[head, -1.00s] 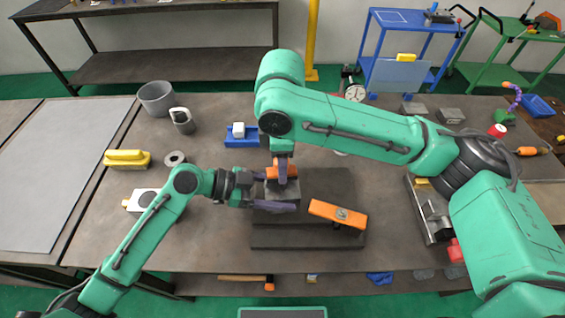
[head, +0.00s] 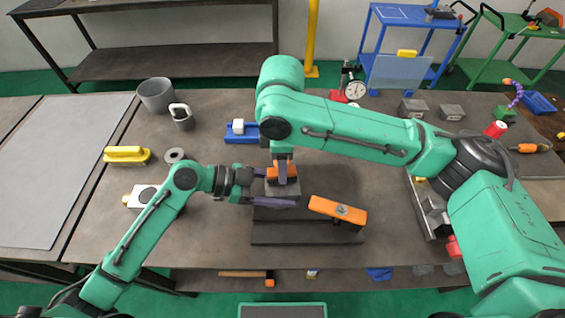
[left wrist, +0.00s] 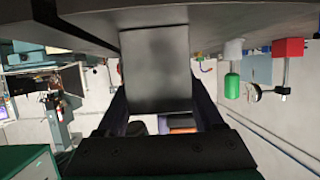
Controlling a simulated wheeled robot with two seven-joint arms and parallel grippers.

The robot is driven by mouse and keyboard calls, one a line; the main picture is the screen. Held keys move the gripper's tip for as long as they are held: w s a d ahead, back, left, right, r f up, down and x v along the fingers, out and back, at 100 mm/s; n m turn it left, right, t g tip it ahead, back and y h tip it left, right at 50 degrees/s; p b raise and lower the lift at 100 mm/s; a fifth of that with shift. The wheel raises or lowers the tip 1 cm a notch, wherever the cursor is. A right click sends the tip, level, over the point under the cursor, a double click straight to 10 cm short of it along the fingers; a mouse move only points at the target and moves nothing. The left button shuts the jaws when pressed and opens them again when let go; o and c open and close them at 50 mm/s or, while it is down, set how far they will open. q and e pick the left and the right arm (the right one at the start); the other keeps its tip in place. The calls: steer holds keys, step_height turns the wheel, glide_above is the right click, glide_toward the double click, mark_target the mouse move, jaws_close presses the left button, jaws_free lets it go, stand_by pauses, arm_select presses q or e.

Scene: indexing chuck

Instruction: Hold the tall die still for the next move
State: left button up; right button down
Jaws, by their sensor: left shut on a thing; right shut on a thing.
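The tall die appears to be the grey block (head: 284,188) on the dark plate in the middle of the table. Its grey face fills the space between my left fingers in the left wrist view (left wrist: 156,70). My left gripper (head: 270,189) reaches in from the left and is shut on this block. My right gripper (head: 283,157) points straight down above the block and is shut on an orange piece (head: 285,172) at its top. The fingers hide much of the block's lower part and how the orange piece joins it.
An orange bar (head: 338,210) with a round knob lies at the right of the dark plate (head: 290,236). A blue holder (head: 241,138) with a white block stands behind. A yellow-handled tool (head: 126,154) and a grey ring (head: 174,155) lie left.

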steer(key=s, duration=0.4)
steer(key=shift+d, duration=0.15)
steer(key=shift+w, duration=2.15)
steer(key=shift+r, duration=0.1)
steer(key=shift+s+r, duration=0.1)
steer(key=shift+r, duration=2.8)
steer(key=shift+a+r, duration=0.2)
steer(key=shift+r, duration=1.3)
